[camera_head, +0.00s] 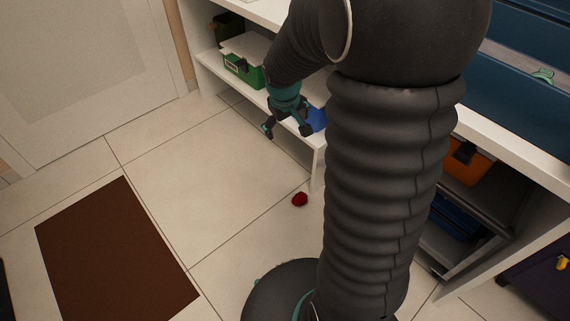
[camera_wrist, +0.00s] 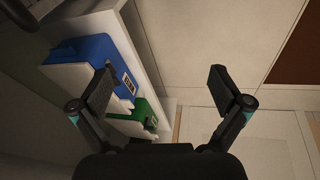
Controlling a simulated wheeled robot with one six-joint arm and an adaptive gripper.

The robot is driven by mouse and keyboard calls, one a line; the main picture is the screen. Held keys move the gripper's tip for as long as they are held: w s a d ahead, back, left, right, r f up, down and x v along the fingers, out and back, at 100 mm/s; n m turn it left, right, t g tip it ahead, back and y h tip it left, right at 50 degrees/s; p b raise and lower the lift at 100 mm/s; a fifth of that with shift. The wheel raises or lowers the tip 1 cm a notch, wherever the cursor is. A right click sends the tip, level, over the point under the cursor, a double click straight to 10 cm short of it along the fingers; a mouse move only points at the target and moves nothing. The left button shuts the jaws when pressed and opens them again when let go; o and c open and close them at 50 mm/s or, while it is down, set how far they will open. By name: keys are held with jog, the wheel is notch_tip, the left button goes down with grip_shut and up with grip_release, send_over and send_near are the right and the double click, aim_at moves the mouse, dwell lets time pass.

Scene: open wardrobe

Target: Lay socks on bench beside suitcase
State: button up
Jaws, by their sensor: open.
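A small dark red bundle (camera_head: 300,199), perhaps the rolled socks, lies on the floor tiles in the head view. My gripper (camera_head: 287,133) is open and points down in front of the low white shelf, up and left of the bundle in the picture. In the wrist view my gripper (camera_wrist: 160,86) has its fingers wide apart with nothing between them. A large blue case (camera_head: 515,100), likely the suitcase, lies on a white bench top (camera_head: 520,150) at the right, partly cut off. A pale green item (camera_head: 543,76) rests on it.
The low shelf (camera_head: 213,68) holds a green box (camera_head: 243,70) and a blue box (camera_head: 318,118); the blue box (camera_wrist: 84,62) is clearer in the wrist view. An orange bin (camera_head: 470,163) is under the bench. A brown mat (camera_head: 115,255) lies on otherwise open floor.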

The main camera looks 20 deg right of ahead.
jog(key=n+g, duration=0.2)
send_over(299, 197)
jog(key=a, duration=0.4)
notch_tip(299, 197, down, 18)
jog(key=shift+n+g+y, duration=0.3)
jog(key=shift+n, duration=0.2)
jog(key=d+f, duration=0.1)
jog(key=f, duration=0.7)
jog(key=d+f+b, duration=0.1)
jog(key=f, duration=0.8)
jog(key=d+f, duration=0.1)
jog(key=f, duration=0.8)
jog(key=shift+w+d+b, duration=0.25)
jog(key=shift+d+b, duration=0.05)
jog(key=shift+b, duration=0.05)
jog(key=shift+s+d+f+b, duration=0.1)
jog(key=shift+d+f+b, duration=0.1)
jog(key=shift+f, duration=1.3)
jog(key=shift+d+f+b, duration=0.15)
jog(key=shift+f+b, duration=0.05)
jog(key=shift+f, duration=1.25)
jog(key=shift+c, duration=0.3)
jog(key=c, duration=1.2)
